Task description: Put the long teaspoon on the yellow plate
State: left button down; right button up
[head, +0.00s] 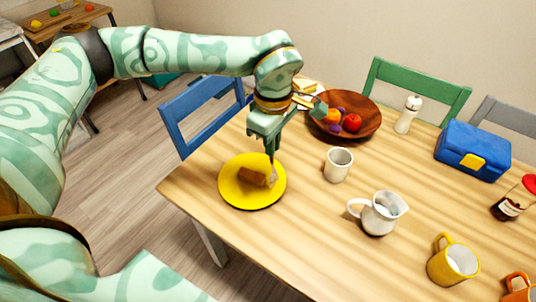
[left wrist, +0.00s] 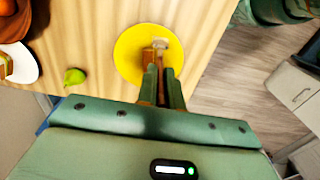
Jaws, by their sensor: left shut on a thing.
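The yellow plate (head: 232,193) lies near the left end of the wooden table, and it also shows in the left wrist view (left wrist: 128,55). A brown piece of food (head: 252,175) that looks like bread or cake lies on it. My left gripper (head: 271,150) points down over the plate's right part, its fingers shut. A thin pale thing (head: 272,178), which looks like the long teaspoon, reaches down from the fingertips beside the food. Its pale end shows past the fingers in the left wrist view (left wrist: 161,43). I cannot tell whether it touches the plate. My right gripper is not in view.
A white cup (head: 338,164) and a white pitcher (head: 379,213) stand right of the plate. A wooden fruit bowl (head: 368,130) is behind. A shaker (head: 408,114), blue lunch box (head: 473,152), jar (head: 515,199) and yellow mug (head: 452,262) stand farther right.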

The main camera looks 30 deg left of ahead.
pick_arm(q)
notch_tip(320, 180, down, 6)
jog(key=w+a+b, duration=0.1)
jog(key=a+b, duration=0.1)
jog(key=shift+w, duration=0.3)
jog(key=shift+f, duration=0.15)
jog(key=c, duration=2)
grip_release()
jog(key=shift+f, duration=0.1)
jog(key=o, duration=0.5)
jog(key=shift+c, duration=0.2)
notch_tip(320, 180, up, 12)
jog(key=p, duration=0.3)
jog(key=shift+r+p, duration=0.2)
jog(key=shift+p, duration=0.1)
